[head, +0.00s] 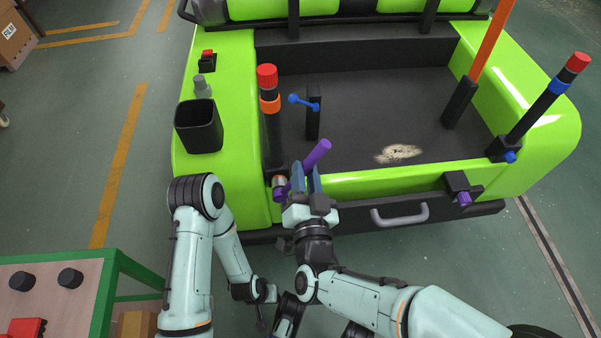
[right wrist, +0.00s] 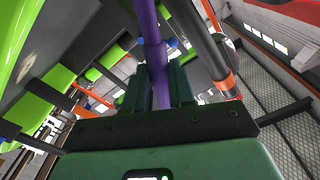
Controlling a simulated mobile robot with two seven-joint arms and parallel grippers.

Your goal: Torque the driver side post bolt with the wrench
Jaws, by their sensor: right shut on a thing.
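A purple wrench (head: 318,153) is in my right gripper (head: 306,179), whose fingers are shut around its shaft. The shaft leans up and to the right. The wrench's lower end is at the foot of the left-hand black post (head: 272,135), which has a red cap and an orange ring. The post bolt there is hidden, so I cannot tell whether the wrench sits on it. The right wrist view shows the purple shaft (right wrist: 152,45) between the dark fingers (right wrist: 158,88), with the post (right wrist: 195,40) beside it. My left gripper (head: 266,292) is low in the head view, its fingers unclear.
The green cart's rear well (head: 365,120) holds a blue-ended black fitting (head: 312,118). A second red-capped post (head: 540,105) with a blue ring stands at the right corner. A grey handle (head: 400,215) is on the rear bumper. A green-framed table (head: 85,300) stands at lower left.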

